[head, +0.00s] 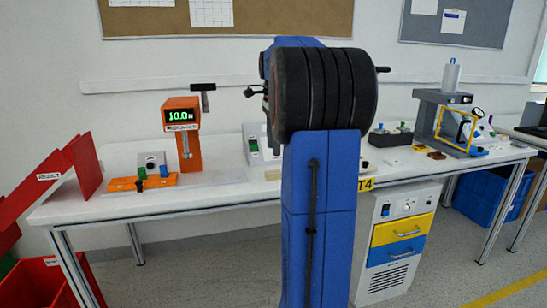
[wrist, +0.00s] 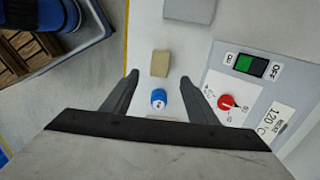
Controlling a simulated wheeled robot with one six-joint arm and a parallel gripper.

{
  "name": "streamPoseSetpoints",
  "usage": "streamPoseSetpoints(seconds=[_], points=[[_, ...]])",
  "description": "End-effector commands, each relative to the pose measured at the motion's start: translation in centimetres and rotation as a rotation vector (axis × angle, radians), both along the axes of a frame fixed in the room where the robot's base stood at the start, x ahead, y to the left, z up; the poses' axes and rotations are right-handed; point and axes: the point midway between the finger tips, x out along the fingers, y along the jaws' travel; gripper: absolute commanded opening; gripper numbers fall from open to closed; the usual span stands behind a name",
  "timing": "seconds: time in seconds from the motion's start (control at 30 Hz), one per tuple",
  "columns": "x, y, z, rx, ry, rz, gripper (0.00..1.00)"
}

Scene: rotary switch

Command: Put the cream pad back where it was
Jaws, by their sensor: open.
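In the wrist view, a small tan-cream block (wrist: 160,63), which looks like the cream pad, lies on the white surface just beyond my fingertips. My gripper (wrist: 159,77) is open, with nothing held between its fingers. A blue round piece with a pale top (wrist: 158,99) shows between the fingers. A sliver of another cream piece (wrist: 164,118) shows below it, mostly hidden by my gripper body. A red rotary knob (wrist: 227,102) sits on a white panel right of the right finger.
A green-and-black ON/OFF switch (wrist: 244,64) and a 120 °C label (wrist: 272,121) are on the panel. A grey square (wrist: 190,9) lies at the top. A tray with brown slats (wrist: 30,50) is upper left. An orange device (head: 182,135) stands on the long white table (head: 90,207).

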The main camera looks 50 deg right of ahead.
Motion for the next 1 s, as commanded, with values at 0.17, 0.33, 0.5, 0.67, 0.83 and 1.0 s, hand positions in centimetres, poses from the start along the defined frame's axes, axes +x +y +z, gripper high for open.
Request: streamPoseSetpoints(seconds=[0.17, 0.33, 0.5, 0.67, 0.83, 1.0], points=[[0.0, 0.0, 1.8, 0.0, 0.0, 0.0, 0.53], [0.0, 0.0, 2.3, 0.0, 0.0, 0.0, 0.53], [-0.1, 1.1, 2.3, -0.005, -0.006, 0.04, 0.53], [-0.7, 6.1, 1.9, -0.031, -0.035, 0.233, 0.53], [-2.6, 13.3, 0.5, -0.076, -0.076, 0.542, 0.53], [-5.4, 19.6, -1.6, -0.128, -0.115, 0.85, 0.53]])
